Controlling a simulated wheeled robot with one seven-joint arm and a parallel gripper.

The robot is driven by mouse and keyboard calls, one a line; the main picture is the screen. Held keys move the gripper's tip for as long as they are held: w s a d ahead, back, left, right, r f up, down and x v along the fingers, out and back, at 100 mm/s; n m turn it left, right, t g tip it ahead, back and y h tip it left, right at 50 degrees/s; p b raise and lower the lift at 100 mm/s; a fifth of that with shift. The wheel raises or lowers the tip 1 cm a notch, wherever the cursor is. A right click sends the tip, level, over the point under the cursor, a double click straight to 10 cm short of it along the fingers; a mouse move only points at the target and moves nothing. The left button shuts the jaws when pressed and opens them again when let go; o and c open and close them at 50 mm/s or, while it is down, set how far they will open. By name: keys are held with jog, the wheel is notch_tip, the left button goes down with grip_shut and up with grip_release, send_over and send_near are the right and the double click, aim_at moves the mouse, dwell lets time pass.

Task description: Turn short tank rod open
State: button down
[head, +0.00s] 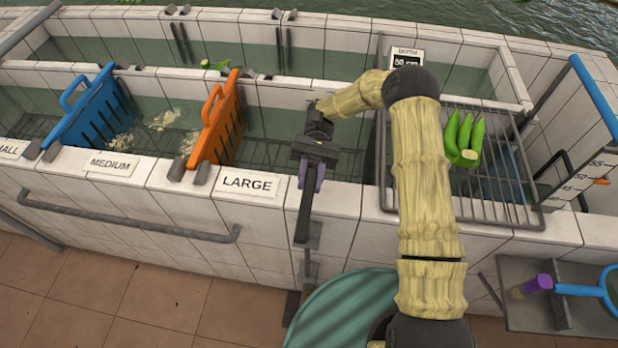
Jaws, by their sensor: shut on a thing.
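My gripper (312,166) is at the tank's front wall, just right of the LARGE label, and points down. Its jaws are shut on a short dark rod (303,217) that runs down in front of the white tiles. A small purple patch shows beside the jaws; I cannot tell which part it belongs to. The exact grip is small and partly hidden by the gripper's body. A grey bracket (315,236) and dark pipe pieces sit on the wall beside and below the rod.
The tiled tank holds a blue divider (90,108) and an orange divider (217,118). Green bananas (464,136) lie on a wire rack (500,190) at right. A grey rail (130,217) runs along the front wall. A green striped round thing (345,308) stands below my arm.

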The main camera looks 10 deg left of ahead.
jog(key=c, duration=1.2)
grip_release()
jog(key=shift+r, duration=0.1)
jog(key=shift+r, duration=0.65)
notch_tip(320, 180, up, 9)
jog(key=shift+f+p, duration=0.2)
jog(key=shift+p, duration=0.3)
